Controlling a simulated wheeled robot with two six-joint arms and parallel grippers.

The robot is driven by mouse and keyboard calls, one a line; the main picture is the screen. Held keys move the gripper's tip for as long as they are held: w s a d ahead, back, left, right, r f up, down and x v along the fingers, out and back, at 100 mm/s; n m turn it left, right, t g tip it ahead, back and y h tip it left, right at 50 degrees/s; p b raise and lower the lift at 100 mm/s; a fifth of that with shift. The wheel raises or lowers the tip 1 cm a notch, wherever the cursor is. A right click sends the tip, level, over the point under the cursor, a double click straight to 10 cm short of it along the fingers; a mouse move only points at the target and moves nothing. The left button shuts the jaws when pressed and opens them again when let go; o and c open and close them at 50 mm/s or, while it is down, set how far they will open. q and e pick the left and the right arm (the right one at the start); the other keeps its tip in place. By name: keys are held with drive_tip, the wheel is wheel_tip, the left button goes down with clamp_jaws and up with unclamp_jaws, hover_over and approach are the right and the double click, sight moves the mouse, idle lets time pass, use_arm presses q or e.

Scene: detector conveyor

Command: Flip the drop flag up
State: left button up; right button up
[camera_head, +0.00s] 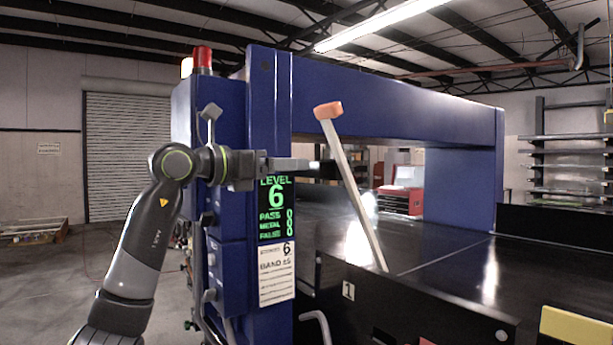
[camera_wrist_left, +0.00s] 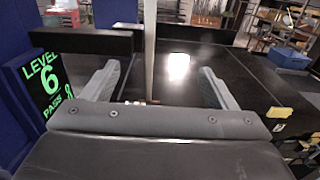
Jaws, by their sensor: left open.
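The drop flag is a pale rod (camera_head: 352,188) with an orange block (camera_head: 328,110) at its top. It stands raised at the conveyor's near edge, its top tilted to the left in the head view. My left gripper (camera_head: 318,167) is level beside the rod's middle. In the left wrist view the fingers (camera_wrist_left: 160,84) are spread wide. The rod (camera_wrist_left: 149,45) shows upright between them in that view, nearer the left finger. I cannot tell whether either finger touches it. The orange top is outside the wrist view. My right gripper is not in view.
The blue detector arch (camera_head: 390,95) spans the black conveyor (camera_head: 440,268). Its left post carries a green "LEVEL 6" display (camera_head: 276,207) close to my left arm. A yellow block (camera_head: 576,328) is at the lower right. A red tool chest (camera_head: 402,200) stands behind.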

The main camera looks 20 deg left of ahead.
use_arm(q)
drive_tip(key=b+v, duration=0.4)
drive_tip(key=v, duration=0.7)
drive_tip(key=shift+a, duration=0.1)
drive_tip(key=shift+c, duration=0.4)
